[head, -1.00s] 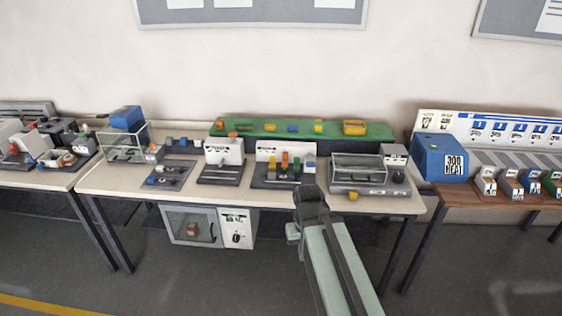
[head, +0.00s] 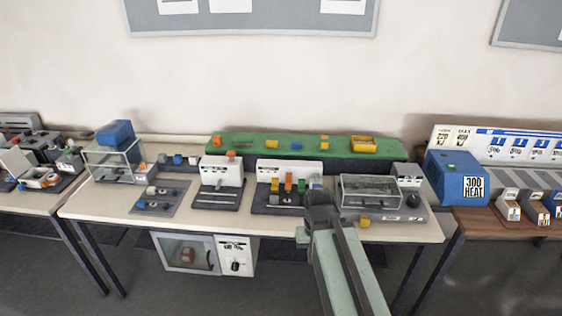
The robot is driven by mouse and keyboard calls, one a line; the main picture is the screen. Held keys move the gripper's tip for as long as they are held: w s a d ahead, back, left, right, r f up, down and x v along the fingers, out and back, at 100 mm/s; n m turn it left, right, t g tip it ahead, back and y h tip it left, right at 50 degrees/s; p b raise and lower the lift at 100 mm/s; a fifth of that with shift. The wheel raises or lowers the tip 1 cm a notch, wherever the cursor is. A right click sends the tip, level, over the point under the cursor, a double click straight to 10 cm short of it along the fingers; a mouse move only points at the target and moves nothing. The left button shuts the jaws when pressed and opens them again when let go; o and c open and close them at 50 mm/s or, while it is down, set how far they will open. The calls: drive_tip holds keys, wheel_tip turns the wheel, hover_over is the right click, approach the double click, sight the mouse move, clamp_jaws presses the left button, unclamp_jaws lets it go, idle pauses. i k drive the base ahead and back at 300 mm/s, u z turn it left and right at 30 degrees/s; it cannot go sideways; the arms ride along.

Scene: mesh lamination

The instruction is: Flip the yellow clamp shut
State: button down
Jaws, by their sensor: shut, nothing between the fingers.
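My gripper (head: 321,200) is dark and shut, with nothing held. It is seen from behind at the front edge of the middle table, in front of the gap between two devices. Left of it, a white-backed device (head: 268,170) carries small upright coloured levers: an orange one (head: 275,185), a yellow-orange one (head: 288,182) and a green one (head: 301,186). Right of it, a small yellow block (head: 364,221) sits at the front of a grey device with a clear box. I cannot tell which yellow part is the clamp, nor whether it is open.
The clear box (head: 370,190) stands just right of my gripper. A green strip (head: 235,146) with coloured blocks runs along the back. Other devices fill the table (head: 110,208) to the left. A blue heater box (head: 457,177) stands on the right table.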

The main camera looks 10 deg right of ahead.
sight(275, 181)
drive_tip(key=z, duration=0.1)
drive_tip(key=i, duration=1.6)
drive_tip(key=u, duration=0.35)
